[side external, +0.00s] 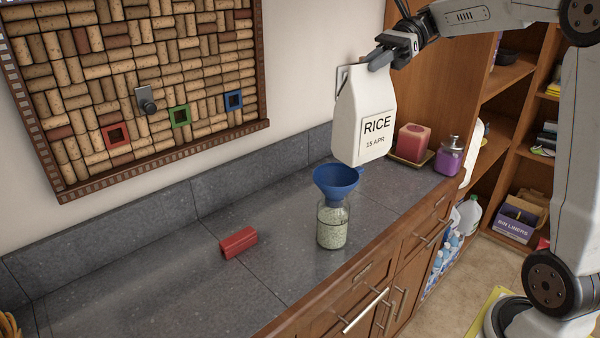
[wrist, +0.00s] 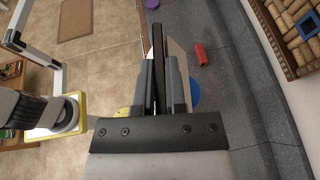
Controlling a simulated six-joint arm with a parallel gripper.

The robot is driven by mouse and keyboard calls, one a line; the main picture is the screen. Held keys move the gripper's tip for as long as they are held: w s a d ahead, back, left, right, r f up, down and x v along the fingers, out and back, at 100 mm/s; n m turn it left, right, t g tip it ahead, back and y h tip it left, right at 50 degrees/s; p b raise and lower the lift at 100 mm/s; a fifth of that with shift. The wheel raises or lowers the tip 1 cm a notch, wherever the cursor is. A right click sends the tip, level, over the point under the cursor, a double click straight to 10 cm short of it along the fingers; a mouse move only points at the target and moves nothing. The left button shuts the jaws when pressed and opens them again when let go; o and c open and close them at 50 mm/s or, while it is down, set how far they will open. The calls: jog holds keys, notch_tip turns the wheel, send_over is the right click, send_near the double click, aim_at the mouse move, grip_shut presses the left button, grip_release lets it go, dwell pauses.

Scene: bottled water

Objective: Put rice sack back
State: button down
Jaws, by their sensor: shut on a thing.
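The white rice sack (side external: 364,122), labelled "RICE 15 APR", hangs upright in the air in the side view. My gripper (side external: 380,58) is shut on its top edge. In the wrist view the sack (wrist: 178,60) shows as a pale strip beside the dark fingers of my gripper (wrist: 160,70). Below and to the left of the sack, a glass jar (side external: 332,226) of pale grains stands on the counter with a blue funnel (side external: 336,180) in its mouth. The funnel also shows partly behind my gripper in the wrist view (wrist: 194,92).
A red block (side external: 238,242) lies on the grey counter (side external: 190,290). A red candle (side external: 412,142) and a purple bottle (side external: 449,157) stand at the counter's far end. Wooden shelves (side external: 512,80) stand at the right. The counter's left part is mostly clear.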

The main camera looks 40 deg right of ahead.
jog(key=s+a+f+n+g, duration=0.1)
jog(key=s+a, duration=0.3)
jog(key=a, duration=0.5)
jog(key=s+a+n+g, duration=0.1)
jog(key=s+a, duration=0.4)
jog(key=a, duration=0.3)
notch_tip(320, 180, down, 9)
jog(key=shift+w+f, duration=0.15)
jog(key=shift+f, duration=0.05)
jog(key=shift+w+a, duration=0.1)
jog(key=shift+a, duration=0.05)
jog(key=w+a+f, duration=0.3)
jog(key=w+f, duration=0.6)
jog(key=w, duration=0.4)
jog(key=shift+a+f, duration=0.1)
jog(key=shift+f, duration=0.1)
